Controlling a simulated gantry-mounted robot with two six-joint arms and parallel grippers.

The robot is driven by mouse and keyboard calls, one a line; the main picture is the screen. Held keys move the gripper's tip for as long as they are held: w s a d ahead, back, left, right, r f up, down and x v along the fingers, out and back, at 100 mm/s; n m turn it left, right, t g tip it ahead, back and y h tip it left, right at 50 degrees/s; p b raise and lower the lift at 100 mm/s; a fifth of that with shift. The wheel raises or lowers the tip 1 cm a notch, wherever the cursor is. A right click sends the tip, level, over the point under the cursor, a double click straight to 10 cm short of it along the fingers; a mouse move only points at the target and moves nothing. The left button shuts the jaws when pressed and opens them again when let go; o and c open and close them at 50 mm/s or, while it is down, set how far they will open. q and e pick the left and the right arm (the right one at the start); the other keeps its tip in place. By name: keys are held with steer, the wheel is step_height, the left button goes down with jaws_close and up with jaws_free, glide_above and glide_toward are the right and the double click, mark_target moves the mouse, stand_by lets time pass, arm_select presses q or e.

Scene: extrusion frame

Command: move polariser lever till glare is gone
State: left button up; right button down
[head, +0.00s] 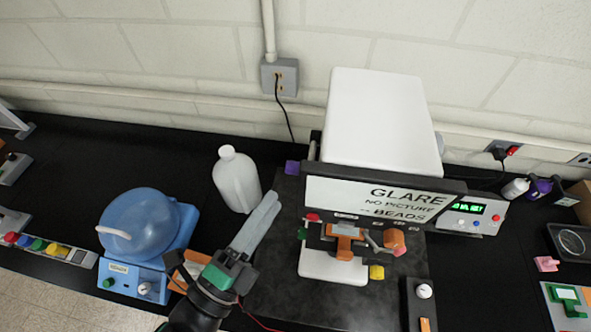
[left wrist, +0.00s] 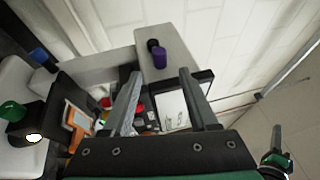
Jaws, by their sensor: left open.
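The screen (head: 376,200) reads "GLARE NO PICTURE -- BEADS". Below it is a stage with an orange block (head: 345,240) on a white base (head: 333,267). A grey lever (head: 374,242) beside an orange knob (head: 394,239) stands on the right; a red knob (head: 312,217) is on the left. Which part is the polariser lever I cannot tell for certain. My left gripper (head: 268,207) is left of the stage, apart from it and empty. Its open fingers (left wrist: 160,98) show apart in the left wrist view. My right gripper does not show in the head view.
A white jug (head: 238,180) stands behind my left gripper. A blue-domed device (head: 140,230) is left. A white box (head: 380,120) stands behind the screen. A unit with a green display (head: 467,211) is right. A dark, green-banded part (left wrist: 275,160) at lower right is unclear.

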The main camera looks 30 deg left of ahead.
mark_target(296, 169)
arm_select(q)
steer(key=x, duration=0.9)
steer(key=shift+p, duration=0.4)
jaws_close()
stand_by(0.7)
